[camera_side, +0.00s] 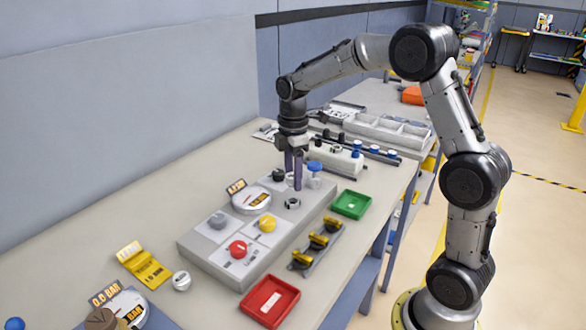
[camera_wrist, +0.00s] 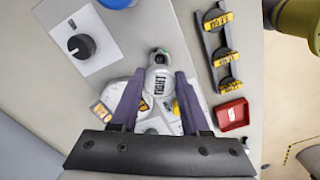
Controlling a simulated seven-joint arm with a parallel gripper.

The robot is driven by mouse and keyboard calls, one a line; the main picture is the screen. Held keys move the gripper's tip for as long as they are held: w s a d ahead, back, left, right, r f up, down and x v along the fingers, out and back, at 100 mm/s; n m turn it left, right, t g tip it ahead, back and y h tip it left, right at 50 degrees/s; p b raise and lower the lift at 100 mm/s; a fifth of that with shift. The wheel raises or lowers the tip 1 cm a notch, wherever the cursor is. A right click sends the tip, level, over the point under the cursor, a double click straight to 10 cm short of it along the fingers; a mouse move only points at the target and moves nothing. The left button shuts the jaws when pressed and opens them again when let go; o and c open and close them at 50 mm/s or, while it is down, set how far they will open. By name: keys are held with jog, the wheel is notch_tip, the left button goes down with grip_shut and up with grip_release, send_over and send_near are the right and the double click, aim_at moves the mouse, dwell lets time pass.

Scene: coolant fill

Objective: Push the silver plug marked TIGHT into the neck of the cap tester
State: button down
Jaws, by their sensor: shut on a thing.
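My gripper (camera_side: 294,184) is shut on the silver plug (camera_wrist: 158,84), whose printed label reads as TIGHT seen reversed or turned in the wrist view. The plug sits between the purple fingertips and is mostly hidden by them in the side view. The cap tester is a long grey block (camera_side: 196,256) with a round gauge (camera_side: 251,200) and a black knob (camera_side: 278,175). A dark-rimmed round neck (camera_side: 292,203) stands on the block, below and slightly in front of my fingertips. It also shows just beyond the plug in the wrist view (camera_wrist: 158,55). The exact gap is unclear.
Grey (camera_side: 218,220), yellow (camera_side: 267,223) and red (camera_side: 238,249) caps sit on the block. A blue-topped clear part (camera_side: 315,168) stands close to my fingers. A green tray (camera_side: 351,204), yellow-handled rack (camera_side: 316,245) and red tray (camera_side: 270,302) lie to the right and front.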

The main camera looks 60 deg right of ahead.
aim_at(293, 203)
jog(key=shift+f, duration=1.55)
jog(key=shift+f, duration=1.25)
dwell(0.4)
jog(key=shift+r, duration=0.1)
jog(key=shift+r, duration=0.75)
jog(key=shift+f, duration=0.85)
dwell(1.1)
jog(key=shift+c, duration=1.5)
grip_release()
